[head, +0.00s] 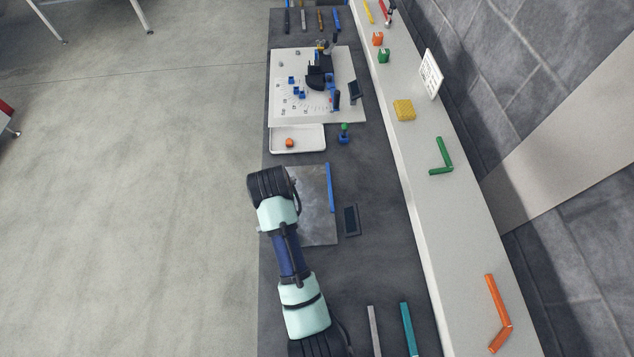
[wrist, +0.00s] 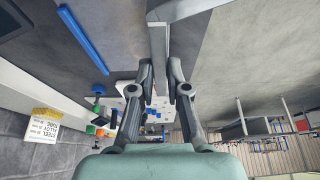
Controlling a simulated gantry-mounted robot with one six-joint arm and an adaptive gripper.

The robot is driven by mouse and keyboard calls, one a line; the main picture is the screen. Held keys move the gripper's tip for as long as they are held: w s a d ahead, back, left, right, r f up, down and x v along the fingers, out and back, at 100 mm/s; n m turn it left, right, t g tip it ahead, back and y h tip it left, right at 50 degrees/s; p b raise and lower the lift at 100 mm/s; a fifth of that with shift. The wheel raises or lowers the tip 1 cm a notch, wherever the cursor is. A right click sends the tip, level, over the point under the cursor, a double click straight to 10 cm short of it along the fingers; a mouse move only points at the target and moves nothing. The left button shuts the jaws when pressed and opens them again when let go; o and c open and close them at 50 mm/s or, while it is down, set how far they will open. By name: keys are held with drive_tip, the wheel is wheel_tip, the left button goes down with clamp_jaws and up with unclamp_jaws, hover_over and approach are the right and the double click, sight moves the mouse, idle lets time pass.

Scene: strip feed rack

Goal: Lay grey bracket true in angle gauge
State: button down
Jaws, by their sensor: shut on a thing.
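In the wrist view my gripper (wrist: 161,76) is shut on the grey bracket (wrist: 159,45). One leg of it runs away from between the fingertips, and a wider grey part (wrist: 181,10) spreads at the top edge of the picture. In the head view my wrist hides the gripper and the bracket. A white board with printed marks (head: 283,65) carries a black piece and several blue blocks. A grey metal plate (head: 318,225) with a blue bar (head: 329,188) lies nearer, partly under my arm. I cannot tell for sure which of these is the angle gauge.
A white tray (head: 312,147) holds an orange piece. A blue and green piece (head: 344,134) stands beside it. A small dark panel (head: 352,220) lies right of the plate. A green bracket (head: 444,156) and an orange bracket (head: 494,305) lie on the white ledge (head: 420,190). Grey and teal strips lie in front.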

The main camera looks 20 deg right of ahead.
drive_tip(key=b, duration=0.2)
hover_over(317, 188)
drive_tip(key=s, duration=0.1)
drive_tip(key=shift+s+a, duration=0.1)
drive_tip(key=shift+a, duration=0.05)
idle(2.6)
drive_tip(key=shift+f+b, duration=2.55)
drive_tip(key=shift+f, duration=2.35)
